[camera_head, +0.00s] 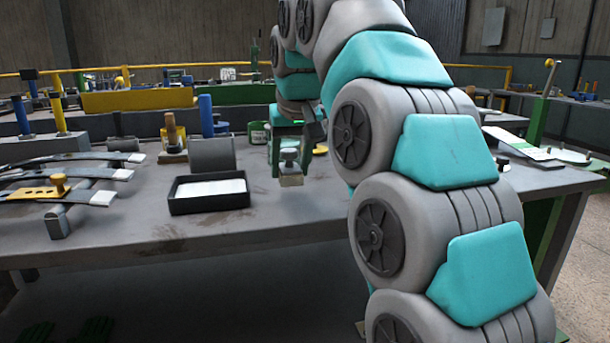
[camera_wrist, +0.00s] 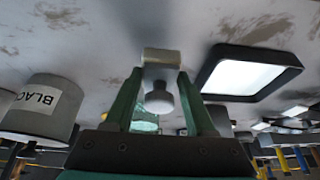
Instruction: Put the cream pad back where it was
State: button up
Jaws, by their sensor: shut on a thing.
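My gripper (camera_head: 289,158) is shut on the knob of a small block with a pale beige base, which I take as the cream pad (camera_head: 290,181). In the wrist view the pad (camera_wrist: 161,57) shows between and beyond the two green fingers (camera_wrist: 160,85), with its round grey knob toward me. The pad is over the bench top, right of the black tray. I cannot tell whether its base touches the bench. A black tray (camera_head: 208,207) with a white flat inside sits on the bench; it also shows in the wrist view (camera_wrist: 222,97).
A grey cylinder (camera_head: 212,155) stands behind the tray, and a wooden-handled tool (camera_head: 172,135) beside it. A rack of curved metal springs (camera_head: 75,180) fills the bench's left. A green tin (camera_head: 258,133) stands behind my gripper. The bench front near the tray is clear.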

jog(key=w+d, duration=0.2)
jog(key=w, duration=0.1)
jog(key=shift+d+f, duration=0.2)
jog(key=shift+d, duration=0.15)
jog(key=shift+f, duration=1.75)
jog(key=shift+f, duration=0.15)
jog(key=o, duration=1.2)
